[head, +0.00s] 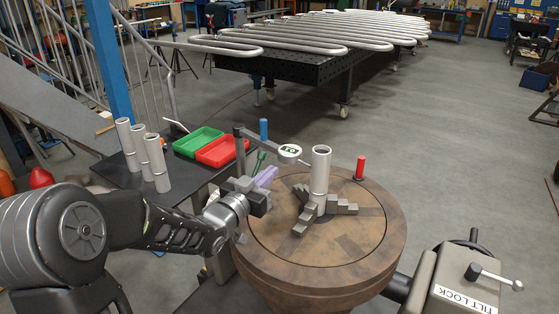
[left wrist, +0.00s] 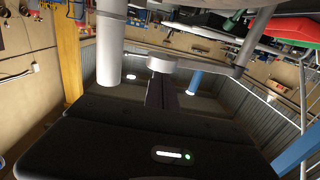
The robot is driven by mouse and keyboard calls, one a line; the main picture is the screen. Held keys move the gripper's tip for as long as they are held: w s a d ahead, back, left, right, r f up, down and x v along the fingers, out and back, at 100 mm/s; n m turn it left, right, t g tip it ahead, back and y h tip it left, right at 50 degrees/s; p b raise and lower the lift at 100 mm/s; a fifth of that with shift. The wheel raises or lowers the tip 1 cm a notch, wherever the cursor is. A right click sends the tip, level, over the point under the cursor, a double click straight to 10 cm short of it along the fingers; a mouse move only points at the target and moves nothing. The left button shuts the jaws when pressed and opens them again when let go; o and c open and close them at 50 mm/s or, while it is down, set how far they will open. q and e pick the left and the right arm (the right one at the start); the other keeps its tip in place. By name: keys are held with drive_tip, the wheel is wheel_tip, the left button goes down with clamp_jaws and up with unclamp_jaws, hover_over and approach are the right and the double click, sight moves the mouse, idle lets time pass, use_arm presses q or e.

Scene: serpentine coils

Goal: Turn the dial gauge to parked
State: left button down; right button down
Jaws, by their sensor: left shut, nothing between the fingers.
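The dial gauge (head: 289,150) is a small round white-rimmed dial with a dark and green face, on an arm from a grey upright post (head: 240,152). It hangs beside a silver upright tube (head: 320,170) held in a stepped-jaw chuck on the round brown table (head: 350,243). My left gripper (head: 262,190) is low and left of the gauge, near the post. In the left wrist view its dark fingers (left wrist: 161,88) are shut and empty, pointing toward the round gauge body (left wrist: 160,63); contact cannot be told. The tube also shows there (left wrist: 108,50). My right gripper is not visible.
Several silver tubes (head: 155,160) and green (head: 198,142) and red (head: 220,152) trays stand on the dark side table. A tilt-lock housing (head: 455,280) is at lower right.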

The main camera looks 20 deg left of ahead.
sight(297, 159)
use_arm(q)
drive_tip(key=w, duration=0.1)
drive_tip(key=w+p, duration=0.1)
drive_tip(key=w, duration=0.3)
drive_tip(key=shift+w+d+p, duration=0.15)
drive_tip(key=shift+d+p, duration=0.1)
drive_tip(key=shift+p, duration=0.05)
drive_tip(key=shift+w+d+f+b, duration=0.1)
drive_tip(key=shift+w+b, duration=0.05)
drive_tip(key=shift+b, duration=0.2)
drive_tip(key=w+d+b, duration=0.1)
drive_tip(key=w, duration=0.1)
drive_tip(key=w+d+b, duration=0.1)
drive_tip(key=w+b, duration=0.1)
drive_tip(key=w+d+b, duration=0.1)
drive_tip(key=w+b, duration=0.1)
